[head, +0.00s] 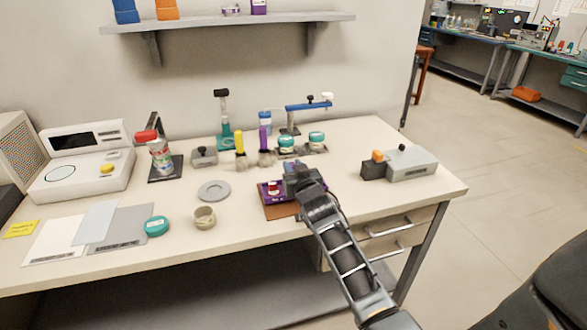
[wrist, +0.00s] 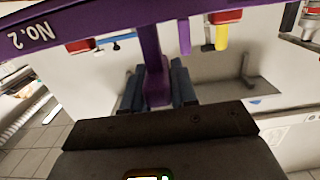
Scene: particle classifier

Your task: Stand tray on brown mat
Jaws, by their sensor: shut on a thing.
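The purple tray (head: 264,196) is over the back part of the brown mat (head: 284,211) in the head view. I cannot tell whether it touches the mat. A small red-topped item shows in the tray. My gripper (head: 294,176) is at the tray's right side and partly hides it. In the wrist view, the tray (wrist: 95,22) crosses the top and carries the label "No.2", seen upside down. My gripper (wrist: 157,88) is shut on its purple upright part. The front strip of the mat is bare.
A grey round plate (head: 214,191) and a beige cup (head: 204,218) stand left of the mat. Yellow and purple cylinders (head: 240,143) and teal-lidded jars (head: 316,138) stand behind. A grey block device (head: 412,165) is at the right. The table's front edge is close to the mat.

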